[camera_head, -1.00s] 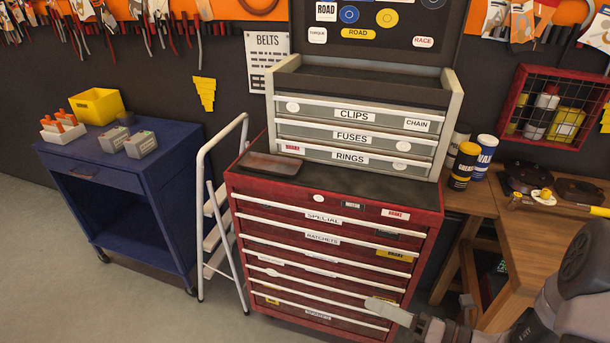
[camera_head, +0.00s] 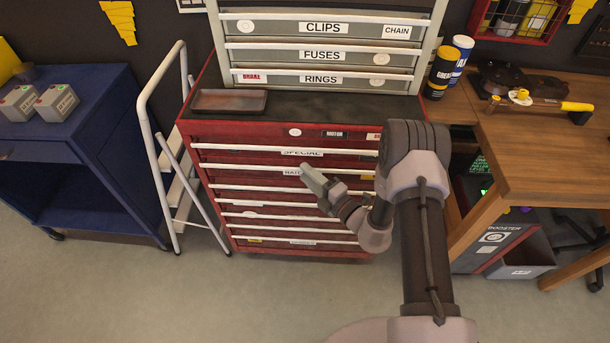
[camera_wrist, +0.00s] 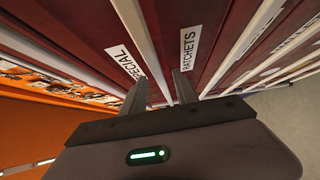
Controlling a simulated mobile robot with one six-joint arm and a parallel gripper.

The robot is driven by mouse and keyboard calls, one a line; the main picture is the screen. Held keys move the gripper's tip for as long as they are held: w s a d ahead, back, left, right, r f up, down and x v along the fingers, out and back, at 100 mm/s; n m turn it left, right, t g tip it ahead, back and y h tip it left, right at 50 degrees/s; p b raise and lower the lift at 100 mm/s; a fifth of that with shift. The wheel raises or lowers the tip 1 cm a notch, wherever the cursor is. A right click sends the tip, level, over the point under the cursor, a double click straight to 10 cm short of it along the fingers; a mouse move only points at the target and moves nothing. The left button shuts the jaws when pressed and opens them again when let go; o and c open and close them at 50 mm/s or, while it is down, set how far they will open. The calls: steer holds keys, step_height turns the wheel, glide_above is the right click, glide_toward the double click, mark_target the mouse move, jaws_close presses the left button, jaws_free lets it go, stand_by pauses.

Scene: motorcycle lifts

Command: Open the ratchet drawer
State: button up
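The red tool chest (camera_head: 212,129) has several shut drawers with long white bar handles. The ratchet drawer has a RATCHETS label (camera_head: 293,172), partly covered by my gripper (camera_head: 313,176) in the head view. The wrist view shows the RATCHETS label (camera_wrist: 189,48) whole, to the right of a white handle bar (camera_wrist: 146,40), with the SPECIAL label (camera_wrist: 125,63) to its left. My gripper (camera_wrist: 160,76) is open and empty in the wrist view, one finger to each side of this bar. I cannot tell whether the fingers touch it.
A grey upper chest (camera_head: 320,67) and a dark red tray (camera_head: 229,101) sit on top. A white step ladder (camera_head: 150,130) and blue cart (camera_head: 105,125) stand left. A wooden workbench (camera_head: 540,150) stands right. The floor in front is clear.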

steer(key=shift+w+a, duration=0.5)
steer(key=shift+w, duration=0.05)
steer(key=shift+c, duration=0.2)
jaws_close()
stand_by(0.9)
